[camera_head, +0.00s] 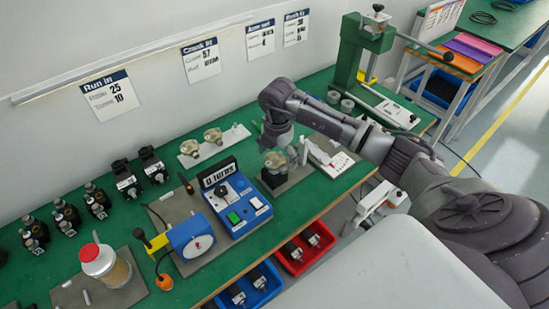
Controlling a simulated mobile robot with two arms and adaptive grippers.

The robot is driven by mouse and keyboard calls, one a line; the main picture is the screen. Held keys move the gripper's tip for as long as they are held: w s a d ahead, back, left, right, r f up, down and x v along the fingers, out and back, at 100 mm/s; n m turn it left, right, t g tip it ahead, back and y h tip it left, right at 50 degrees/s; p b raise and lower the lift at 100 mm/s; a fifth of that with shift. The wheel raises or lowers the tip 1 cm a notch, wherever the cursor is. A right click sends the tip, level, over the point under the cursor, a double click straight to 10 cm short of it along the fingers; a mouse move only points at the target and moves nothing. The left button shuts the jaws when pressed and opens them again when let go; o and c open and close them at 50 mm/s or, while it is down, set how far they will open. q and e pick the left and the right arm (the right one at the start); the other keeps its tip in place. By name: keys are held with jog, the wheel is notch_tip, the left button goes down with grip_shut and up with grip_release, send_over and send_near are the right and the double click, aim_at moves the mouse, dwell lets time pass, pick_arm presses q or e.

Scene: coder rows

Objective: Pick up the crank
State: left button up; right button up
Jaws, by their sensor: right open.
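I cannot tell for sure which part is the crank. A blue box with a round white dial (197,244) stands on the green bench, with a yellow piece and black knob (148,239) at its left. A blue counter box marked "0 turns" (237,202) stands to its right. My right gripper (278,141) points down above a small clear-topped unit on a dark base (274,178). It is open, its fingers are small and partly hidden by the wrist, and I see nothing held. My left gripper is out of view.
Black units (125,180) stand in rows at the left. A red-lidded jar (104,264) is at the front left. A green press (362,50) stands at the back right. Red (305,248) and blue bins hang below the bench's front edge.

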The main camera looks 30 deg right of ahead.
jog(key=c, duration=0.9)
jog(key=shift+c, duration=0.7)
